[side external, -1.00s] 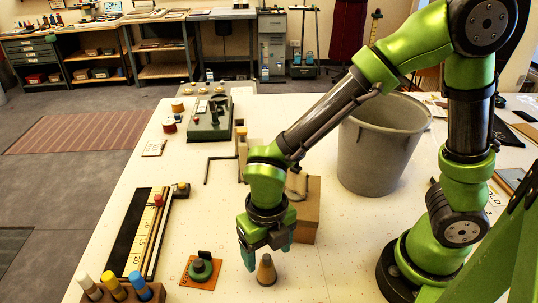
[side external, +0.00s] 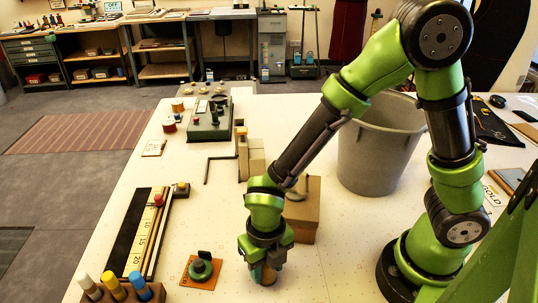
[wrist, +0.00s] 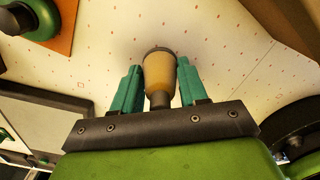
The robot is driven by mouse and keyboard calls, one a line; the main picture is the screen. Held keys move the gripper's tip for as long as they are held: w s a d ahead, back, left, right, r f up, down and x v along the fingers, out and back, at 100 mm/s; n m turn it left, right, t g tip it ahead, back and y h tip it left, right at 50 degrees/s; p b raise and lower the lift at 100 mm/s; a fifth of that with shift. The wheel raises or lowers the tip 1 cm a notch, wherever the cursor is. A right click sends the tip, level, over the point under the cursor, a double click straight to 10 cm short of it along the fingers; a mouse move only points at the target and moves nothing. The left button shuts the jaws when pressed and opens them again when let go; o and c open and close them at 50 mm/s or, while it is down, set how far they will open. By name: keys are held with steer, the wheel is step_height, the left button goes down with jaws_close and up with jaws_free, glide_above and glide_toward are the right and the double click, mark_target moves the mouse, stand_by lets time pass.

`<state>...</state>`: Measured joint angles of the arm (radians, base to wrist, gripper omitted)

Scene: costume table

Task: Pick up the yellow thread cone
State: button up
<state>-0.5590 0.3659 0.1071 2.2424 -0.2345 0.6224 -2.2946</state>
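The thread cone (side external: 268,274) is a small tan-yellow cone with a dark narrow top. In the side view it stands low at the table's near part, mostly covered by my gripper (side external: 265,272). In the wrist view the cone (wrist: 159,74) lies between the two teal fingers of my gripper (wrist: 160,85), one on each side. The fingers are very close to its sides; whether they press on it cannot be told.
An orange square with a dark green round object (side external: 201,267) lies left of my gripper. A rack of colored pegs (side external: 113,287) is farther left.

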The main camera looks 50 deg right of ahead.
steer(key=c, duration=0.3)
steer(key=shift+r, duration=0.1)
